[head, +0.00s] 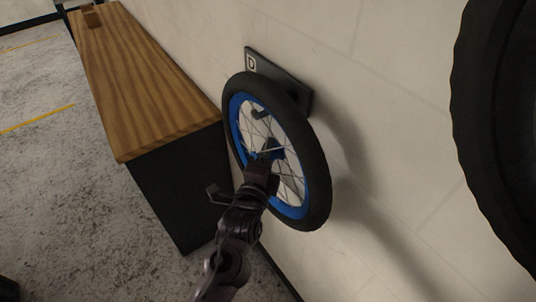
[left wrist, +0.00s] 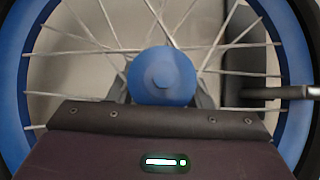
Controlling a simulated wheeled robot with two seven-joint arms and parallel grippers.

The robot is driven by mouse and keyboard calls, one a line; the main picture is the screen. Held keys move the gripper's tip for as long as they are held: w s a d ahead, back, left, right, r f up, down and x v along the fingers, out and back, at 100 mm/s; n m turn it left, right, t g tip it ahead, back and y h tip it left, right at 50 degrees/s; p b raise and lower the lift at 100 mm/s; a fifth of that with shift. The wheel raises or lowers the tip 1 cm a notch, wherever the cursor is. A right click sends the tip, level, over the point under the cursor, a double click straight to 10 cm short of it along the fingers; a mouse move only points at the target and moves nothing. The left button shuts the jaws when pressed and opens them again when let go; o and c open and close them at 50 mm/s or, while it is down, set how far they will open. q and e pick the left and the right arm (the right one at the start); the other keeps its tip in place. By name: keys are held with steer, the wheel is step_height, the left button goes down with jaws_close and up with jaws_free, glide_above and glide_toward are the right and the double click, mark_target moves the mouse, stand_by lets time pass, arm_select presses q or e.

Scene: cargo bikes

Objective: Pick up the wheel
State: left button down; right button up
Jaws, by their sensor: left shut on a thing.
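The wheel (head: 318,178) has a black tire, a blue rim and thin spokes. In the head view it is upright near the wall, in front of a dark wall plate marked D (head: 252,64). A dark hook (head: 259,114) shows through its spokes. My left gripper (head: 268,160) is at the wheel's middle, shut on the blue hub. In the left wrist view the blue hub (left wrist: 162,76) is close in front of the gripper, with spokes around it. The fingertips are partly hidden there. My right gripper is not in view.
A wood-topped bench with dark sides (head: 145,75) stands along the wall, left of the wheel. Another large black tire (head: 495,130) is at the right edge.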

arm_select(q)
steer(key=shift+r, duration=0.2)
